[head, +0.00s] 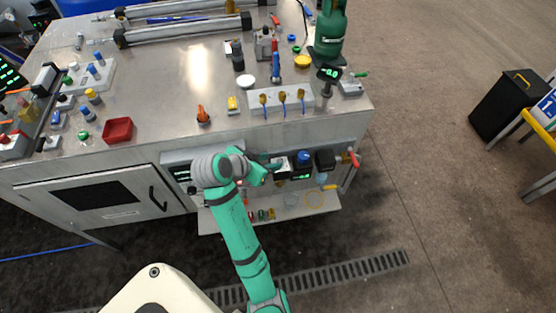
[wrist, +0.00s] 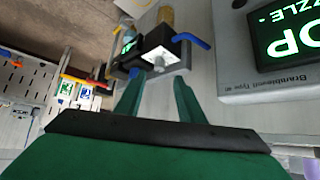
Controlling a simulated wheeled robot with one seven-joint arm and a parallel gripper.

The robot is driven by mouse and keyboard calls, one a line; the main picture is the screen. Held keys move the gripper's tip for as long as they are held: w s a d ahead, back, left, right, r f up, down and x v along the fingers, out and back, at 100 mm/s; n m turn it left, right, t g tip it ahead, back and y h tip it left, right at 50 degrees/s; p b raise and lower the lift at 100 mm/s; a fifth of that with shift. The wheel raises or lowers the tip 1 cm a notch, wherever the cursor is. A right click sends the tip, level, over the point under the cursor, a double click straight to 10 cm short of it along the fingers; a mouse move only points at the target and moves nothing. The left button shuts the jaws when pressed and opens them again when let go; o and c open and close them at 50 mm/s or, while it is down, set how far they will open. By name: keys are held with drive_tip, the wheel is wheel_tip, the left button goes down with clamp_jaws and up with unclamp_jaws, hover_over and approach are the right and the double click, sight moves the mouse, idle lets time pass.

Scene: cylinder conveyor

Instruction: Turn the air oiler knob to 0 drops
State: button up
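My gripper (wrist: 159,90) is open, with its two green fingers apart and nothing between them. In the head view my gripper (head: 272,164) is at the front of the bench, beside a row of small air-line units. In the wrist view a dark unit (wrist: 154,40) with a white square face (wrist: 160,59) and a grey knob-like middle is just beyond the fingertips. A blue knob (head: 303,157) tops one unit in the head view. I cannot tell for sure which part is the air oiler knob, and no drop scale is readable.
A blue lever (wrist: 192,40) sticks out beside the white-faced unit. A screen panel (wrist: 286,35) is at the right of the wrist view. A red-handled valve (head: 354,158) ends the row. A shelf (head: 285,207) with small parts lies below.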

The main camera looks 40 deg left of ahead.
sight(280, 160)
drive_tip(key=shift+x, duration=2.95)
clamp_jaws()
